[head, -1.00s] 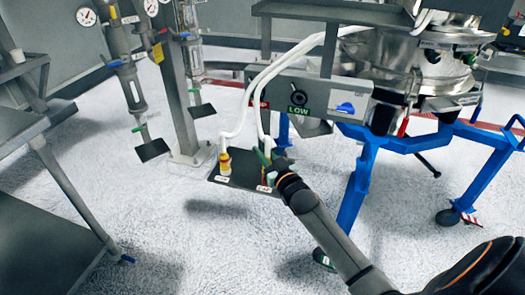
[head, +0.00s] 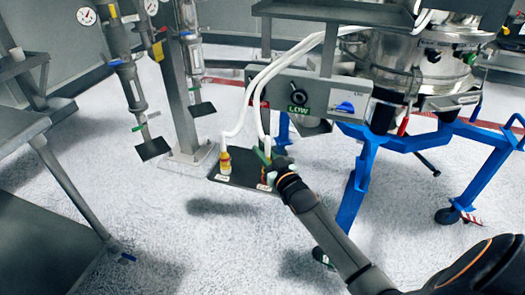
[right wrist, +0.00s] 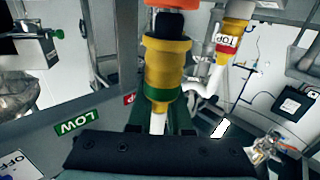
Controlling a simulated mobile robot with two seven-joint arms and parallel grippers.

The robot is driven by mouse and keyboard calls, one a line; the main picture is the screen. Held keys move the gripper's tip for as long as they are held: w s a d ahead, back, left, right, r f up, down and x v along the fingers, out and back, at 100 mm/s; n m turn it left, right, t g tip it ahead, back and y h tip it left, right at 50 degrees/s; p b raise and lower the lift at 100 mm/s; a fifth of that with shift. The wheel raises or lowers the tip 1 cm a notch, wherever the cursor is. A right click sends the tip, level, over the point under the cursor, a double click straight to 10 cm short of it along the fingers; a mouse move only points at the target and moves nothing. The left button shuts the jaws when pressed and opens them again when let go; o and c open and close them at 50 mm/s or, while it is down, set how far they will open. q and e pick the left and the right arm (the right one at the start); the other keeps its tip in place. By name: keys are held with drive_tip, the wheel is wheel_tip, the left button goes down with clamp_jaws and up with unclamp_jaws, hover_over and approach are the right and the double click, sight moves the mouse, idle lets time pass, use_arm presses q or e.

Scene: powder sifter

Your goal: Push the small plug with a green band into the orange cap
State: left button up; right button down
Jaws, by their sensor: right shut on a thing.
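The plug (right wrist: 166,68) has a yellow body, a green band near its hose end and a black part at its other end. It sits between the dark fingers of my right gripper (right wrist: 160,118), which is shut on it. A white hose leaves the plug on the gripper's side. The orange cap (right wrist: 172,4) shows only at the top edge of the right wrist view, in line with the black end; how far the two are joined cannot be told. In the head view my right gripper (head: 272,161) is at the right end of a dark plate (head: 243,176), partly hiding the plug.
A second yellow connector (head: 225,162) with its own white hose stands on the left of the plate; it also shows in the right wrist view (right wrist: 232,32). A grey control panel (head: 310,97) marked LOW is behind my gripper. A blue frame (head: 357,185) stands to the right.

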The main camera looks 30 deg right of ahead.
use_arm(q)
drive_tip(key=shift+f+b, duration=0.6)
use_arm(e)
drive_tip(key=shift+f, duration=0.9)
drive_tip(key=c, duration=0.8)
unclamp_jaws()
drive_tip(key=shift+o, duration=0.2)
drive_tip(key=shift+s, duration=0.1)
